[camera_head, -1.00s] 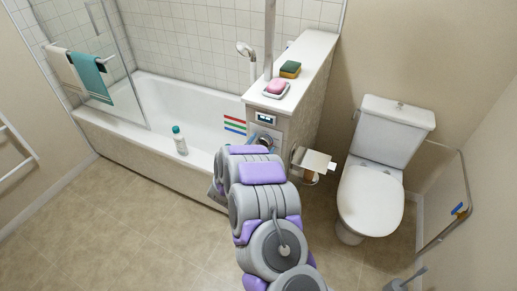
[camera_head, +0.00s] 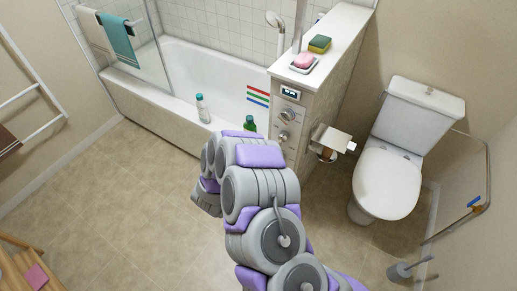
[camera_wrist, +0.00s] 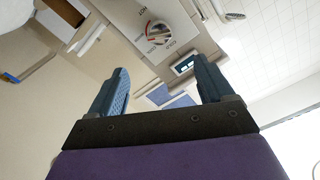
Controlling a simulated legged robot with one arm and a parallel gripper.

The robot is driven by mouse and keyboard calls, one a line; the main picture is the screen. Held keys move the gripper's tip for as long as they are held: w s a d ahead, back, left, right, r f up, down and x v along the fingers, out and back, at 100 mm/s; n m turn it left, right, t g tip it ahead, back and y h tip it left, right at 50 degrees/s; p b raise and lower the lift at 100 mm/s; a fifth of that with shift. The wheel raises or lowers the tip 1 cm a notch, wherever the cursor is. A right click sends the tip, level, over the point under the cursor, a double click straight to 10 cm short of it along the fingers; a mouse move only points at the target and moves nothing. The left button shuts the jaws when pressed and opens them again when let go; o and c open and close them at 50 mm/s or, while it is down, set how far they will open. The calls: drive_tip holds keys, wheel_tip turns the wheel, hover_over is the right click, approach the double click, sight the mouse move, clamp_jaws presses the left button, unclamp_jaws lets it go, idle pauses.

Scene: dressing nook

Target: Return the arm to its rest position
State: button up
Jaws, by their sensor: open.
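My arm rises from the bottom middle of the head view, bent and pulled in over the floor in front of the bathtub (camera_head: 150,100). Its gripper end is hidden behind the arm's own links there. In the wrist view my gripper (camera_wrist: 163,80) is open, its two blue fingers apart with nothing held between them. Beyond the fingers shows a wall panel with a hot/cold dial (camera_wrist: 158,32) and a small display (camera_wrist: 186,63), apart from the fingers. In the head view that panel (camera_head: 289,112) is on the end of the ledge, behind my arm.
A white bottle (camera_head: 203,109) and a green bottle (camera_head: 249,124) stand by the tub's front rim, near my arm. Pink soap (camera_head: 303,61) and a sponge (camera_head: 319,44) lie on the ledge. The toilet (camera_head: 387,182) is right, a wooden surface (camera_head: 15,272) lower left. Floor (camera_head: 130,205) is clear.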

drive_tip(key=shift+s+a, duration=0.25)
drive_tip(key=shift+s, duration=0.15)
drive_tip(key=w+a+r+n+g+y, duration=0.25)
drive_tip(key=w+a+r+y, duration=0.2)
drive_tip(key=a+y, duration=0.6)
drive_tip(key=s+a+r+n+g+y, duration=0.4)
drive_tip(key=s+r+n+y, duration=0.15)
drive_tip(key=s+r, duration=0.35)
drive_tip(key=s+d+r+n+g+h, duration=0.1)
drive_tip(key=s+d+r+g, duration=0.1)
drive_tip(key=s+d, duration=0.6)
drive_tip(key=s+d+r+n+g+h, duration=0.2)
drive_tip(key=s+d+g, duration=0.2)
drive_tip(key=s+d, duration=0.4)
drive_tip(key=s+d+r+n+g+h, duration=0.2)
drive_tip(key=s+d, duration=0.6)
drive_tip(key=s, duration=1.1)
drive_tip(key=shift+g, duration=0.95)
